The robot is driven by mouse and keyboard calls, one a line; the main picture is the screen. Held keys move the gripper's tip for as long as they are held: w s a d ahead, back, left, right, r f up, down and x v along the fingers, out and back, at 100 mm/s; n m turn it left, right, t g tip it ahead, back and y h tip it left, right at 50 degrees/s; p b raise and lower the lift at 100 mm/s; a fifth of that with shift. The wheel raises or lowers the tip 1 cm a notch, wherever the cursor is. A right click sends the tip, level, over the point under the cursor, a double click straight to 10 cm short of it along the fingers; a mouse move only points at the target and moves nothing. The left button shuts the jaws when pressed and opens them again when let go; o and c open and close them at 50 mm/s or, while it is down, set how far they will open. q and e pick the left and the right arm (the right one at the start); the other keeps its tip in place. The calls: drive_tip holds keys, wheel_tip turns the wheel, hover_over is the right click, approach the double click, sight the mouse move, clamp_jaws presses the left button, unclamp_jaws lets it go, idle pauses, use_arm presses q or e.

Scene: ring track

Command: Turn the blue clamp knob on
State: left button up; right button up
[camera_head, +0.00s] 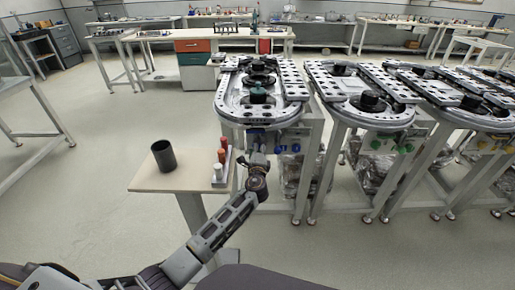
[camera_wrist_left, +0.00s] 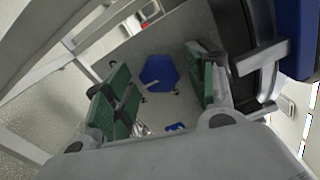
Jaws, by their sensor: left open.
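A blue six-sided knob (camera_wrist_left: 159,72) shows in the left wrist view, between and beyond the two green-padded fingers of my left gripper (camera_wrist_left: 156,82). The fingers are spread, and a gap shows on both sides of the knob. In the head view my left gripper (camera_head: 258,160) is under the front end of the nearest ring track (camera_head: 262,113). Small blue parts (camera_head: 295,148) show just right of it there; I cannot tell which one is the knob between the fingers. My right gripper is not in view.
A small side table (camera_head: 165,182) left of my gripper holds a dark cup (camera_head: 164,156) and a rack with orange-topped and white pieces (camera_head: 220,165). More ring tracks (camera_head: 365,95) stand to the right. A large blue part (camera_wrist_left: 294,40) is close at the wrist view's right edge.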

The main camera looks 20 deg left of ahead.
use_arm(q)
drive_tip(key=shift+s, duration=0.15)
drive_tip(key=v, duration=1.1)
drive_tip(key=shift+s, duration=0.35)
drive_tip(key=shift+d+n, duration=0.1)
drive_tip(key=shift+n, duration=0.2)
idle(0.5)
drive_tip(key=s+f+n+g+h, duration=0.2)
drive_tip(key=s+f+n+g, duration=0.3)
drive_tip(key=f, duration=0.4)
drive_tip(key=s+f+n+g+h, duration=0.1)
drive_tip(key=s+f+n+g, duration=0.2)
drive_tip(key=f+n+g, duration=0.35)
drive_tip(key=s+f+n+g+h, duration=0.1)
drive_tip(key=s+f+g, duration=0.1)
drive_tip(key=s+f, duration=0.7)
drive_tip(key=s+a+f+n+g+h+p, duration=0.1)
drive_tip(key=s+f+n+g, duration=0.1)
drive_tip(key=s+f, duration=0.7)
drive_tip(key=s, duration=0.6)
drive_tip(key=shift+s+a+f+h, duration=0.2)
drive_tip(key=shift+s+h, duration=0.2)
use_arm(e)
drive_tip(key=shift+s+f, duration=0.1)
